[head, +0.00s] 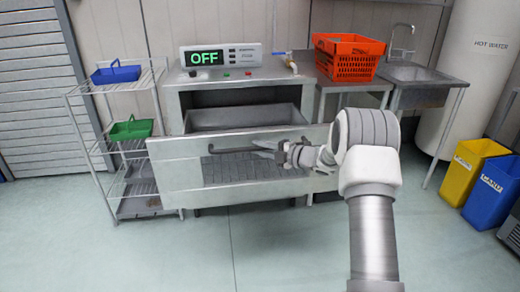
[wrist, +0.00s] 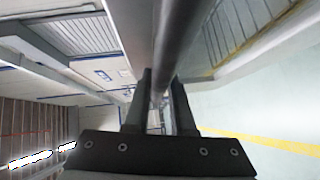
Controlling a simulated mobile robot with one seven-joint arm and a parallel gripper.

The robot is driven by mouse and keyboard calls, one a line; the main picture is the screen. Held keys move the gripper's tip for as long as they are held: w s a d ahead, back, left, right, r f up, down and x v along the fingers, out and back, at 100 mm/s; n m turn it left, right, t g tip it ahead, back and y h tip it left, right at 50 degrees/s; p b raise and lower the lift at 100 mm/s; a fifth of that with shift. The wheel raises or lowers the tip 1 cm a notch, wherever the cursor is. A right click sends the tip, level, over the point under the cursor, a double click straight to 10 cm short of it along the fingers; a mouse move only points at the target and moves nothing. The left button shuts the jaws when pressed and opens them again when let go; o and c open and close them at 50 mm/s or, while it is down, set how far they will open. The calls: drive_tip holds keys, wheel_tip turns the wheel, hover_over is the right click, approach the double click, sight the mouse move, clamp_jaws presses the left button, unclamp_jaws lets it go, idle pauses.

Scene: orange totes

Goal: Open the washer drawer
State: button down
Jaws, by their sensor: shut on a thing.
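The washer (head: 185,100) stands against the back wall, with a display reading OFF on top. Its wide metal drawer front (head: 175,178) stands out in front of the cabinet, and a metal basin (head: 240,116) shows above and behind it. A dark horizontal bar handle (head: 228,150) runs along the drawer front. My gripper (head: 280,153) is at the right part of this handle. In the wrist view, the two dark fingers of my gripper (wrist: 161,90) are shut on the handle (wrist: 178,35), one on each side. The drawer's inside is mostly hidden by its front.
A wire shelf rack (head: 72,100) with a blue basket (head: 115,75) and a green basket (head: 131,130) is close on the left. Orange totes (head: 347,62) sit on a metal table at right, beside a sink (head: 412,75). Yellow and blue bins stand far right. The front floor is clear.

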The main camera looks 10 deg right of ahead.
idle(0.4)
drive_tip(key=c, duration=0.8)
unclamp_jaws()
drive_tip(key=shift+o, duration=0.2)
drive_tip(key=shift+d, duration=0.1)
drive_tip(key=p+v, duration=0.3)
drive_tip(key=v, duration=1.4)
drive_tip(key=shift+s+d, duration=0.1)
drive_tip(key=shift+d, duration=0.05)
